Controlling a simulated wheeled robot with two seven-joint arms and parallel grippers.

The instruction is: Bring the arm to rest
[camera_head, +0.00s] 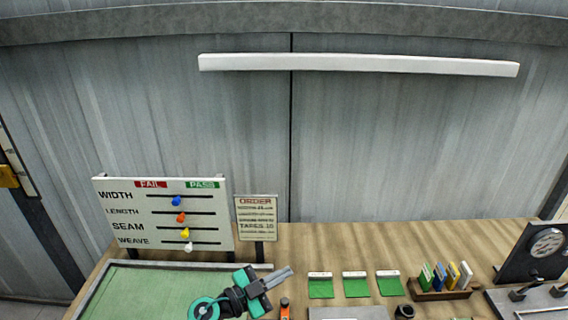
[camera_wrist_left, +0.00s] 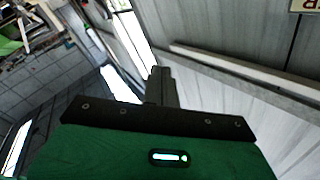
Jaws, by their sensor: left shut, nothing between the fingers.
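My left gripper (camera_head: 283,276) is in the lower middle of the head view, above the bench beside the green mat. Its grey fingers point up and to the right and are closed together with nothing between them. In the left wrist view the shut fingers (camera_wrist_left: 161,88) stand in front of the metal wall, with the green gripper body below. My right gripper is in neither view.
A board with coloured sliders (camera_head: 160,213) and an order sign (camera_head: 257,217) stand behind the green mat (camera_head: 140,290). Several green cards (camera_head: 355,287), a wooden card holder (camera_head: 445,293) and a dial gauge (camera_head: 546,243) are to the right. The bench's back strip (camera_head: 400,240) is clear.

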